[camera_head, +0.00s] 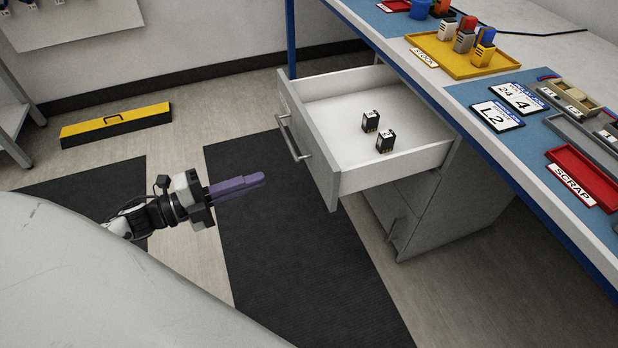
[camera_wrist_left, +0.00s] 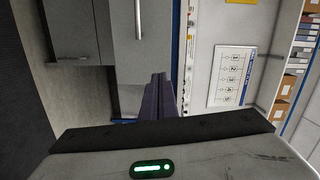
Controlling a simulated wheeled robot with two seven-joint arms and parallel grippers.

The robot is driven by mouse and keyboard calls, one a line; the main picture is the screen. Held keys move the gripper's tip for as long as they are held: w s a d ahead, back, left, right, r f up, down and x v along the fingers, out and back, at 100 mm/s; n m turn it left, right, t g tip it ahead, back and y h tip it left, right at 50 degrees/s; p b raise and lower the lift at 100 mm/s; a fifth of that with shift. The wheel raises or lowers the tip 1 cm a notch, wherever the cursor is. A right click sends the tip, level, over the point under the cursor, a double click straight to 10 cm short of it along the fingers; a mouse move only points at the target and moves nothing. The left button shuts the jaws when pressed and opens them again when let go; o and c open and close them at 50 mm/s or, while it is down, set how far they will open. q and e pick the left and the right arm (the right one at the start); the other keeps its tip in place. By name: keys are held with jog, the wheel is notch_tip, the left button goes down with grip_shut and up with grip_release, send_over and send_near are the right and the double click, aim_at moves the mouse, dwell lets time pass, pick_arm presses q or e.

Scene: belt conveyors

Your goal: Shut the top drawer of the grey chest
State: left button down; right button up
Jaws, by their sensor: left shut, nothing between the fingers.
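The top drawer (camera_head: 333,175) of the grey chest (camera_head: 455,205) is pulled well out from under the workbench. It has a bar handle (camera_head: 293,140) on its front. Two small black parts (camera_head: 378,131) stand inside it. My left gripper (camera_head: 262,180) is shut and empty, left of the drawer front and apart from it, with its purple fingers pointing towards the drawer. The left wrist view shows the shut fingers (camera_wrist_left: 158,98) and, beyond them, a grey front with a bar handle (camera_wrist_left: 138,20). My right gripper is not in view.
The blue-edged workbench (camera_head: 520,165) overhangs the chest and carries a yellow tray (camera_head: 462,62), a red scrap tray (camera_head: 580,178) and sign plates. Dark mats (camera_head: 300,260) cover the clear floor before the drawer.

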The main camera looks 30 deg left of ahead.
pick_arm(q)
jog(key=m+h, duration=0.1)
jog(key=m, duration=0.2)
jog(key=g+b, duration=0.1)
jog(key=b, duration=0.1)
send_near(323, 157)
jog(key=shift+h, duration=0.3)
jog(key=x, duration=0.6)
jog(key=shift+w+f, duration=0.25)
jog(key=shift+w, duration=0.05)
